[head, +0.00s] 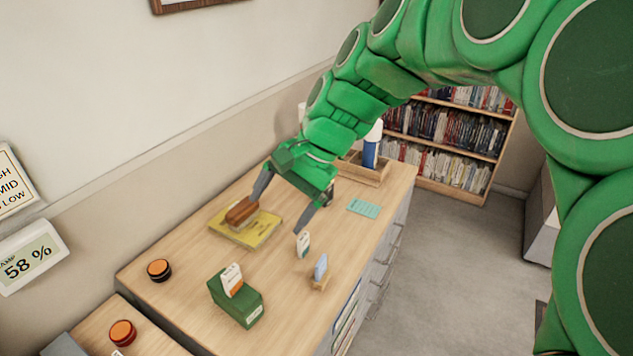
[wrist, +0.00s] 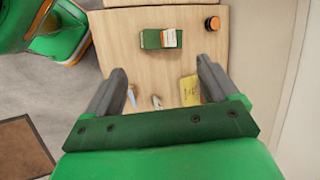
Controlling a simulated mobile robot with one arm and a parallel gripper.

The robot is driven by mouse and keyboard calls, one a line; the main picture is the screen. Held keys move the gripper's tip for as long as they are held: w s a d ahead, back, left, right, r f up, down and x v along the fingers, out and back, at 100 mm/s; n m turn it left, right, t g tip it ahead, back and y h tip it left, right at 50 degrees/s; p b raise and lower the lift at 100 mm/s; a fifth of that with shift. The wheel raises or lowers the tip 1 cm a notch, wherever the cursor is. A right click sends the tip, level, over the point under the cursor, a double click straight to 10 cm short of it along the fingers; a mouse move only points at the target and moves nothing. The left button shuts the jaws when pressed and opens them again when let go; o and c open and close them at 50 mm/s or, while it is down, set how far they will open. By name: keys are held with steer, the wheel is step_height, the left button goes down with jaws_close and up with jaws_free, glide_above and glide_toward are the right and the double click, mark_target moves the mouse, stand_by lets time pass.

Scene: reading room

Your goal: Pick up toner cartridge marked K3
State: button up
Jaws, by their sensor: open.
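I cannot read a K3 mark on anything in view, so I cannot tell which thing is the toner cartridge. My gripper (head: 278,214) is open and empty above the wooden desk top (head: 190,300), its fingers spread; they also show in the wrist view (wrist: 161,65). A green box (head: 243,306) with a white and orange piece (head: 232,279) on it stands toward the front. A small white and orange piece (head: 303,245) stands below my right fingertip. A blue-grey piece (head: 320,267) stands on a small wooden base beside it.
A yellow flat thing (head: 262,232) bears a brown block (head: 242,211). A teal card (head: 363,208) lies to the right. A wooden tray (head: 375,179) with a blue bottle (head: 370,150) stands behind. Round orange-topped pieces (head: 159,269) (head: 123,332) sit at the left.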

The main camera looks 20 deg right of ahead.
steer(key=w+d+r+m+t+y, duration=0.1)
steer(key=w+d+m+t+y, duration=0.3)
steer(key=w, duration=0.7)
steer(key=w+d+m, duration=0.2)
steer(key=w+m, duration=0.4)
steer(key=w, duration=0.4)
steer(key=w+d+f+m+t+h, duration=0.1)
steer(key=w+d+f+m+t, duration=0.15)
steer(key=w+d+m, duration=0.45)
steer(key=w+d+f+m+t+h, duration=0.1)
steer(key=w+d+f+m+t, duration=0.2)
steer(key=w+d, duration=0.65)
step_height(320, 180, down, 23)
steer(key=d, duration=0.1)
steer(key=shift+m, duration=0.3)
steer(key=shift+x, duration=3.4)
steer(key=shift+s+f, duration=0.1)
steer(key=shift+f, duration=0.05)
steer(key=c, duration=1.3)
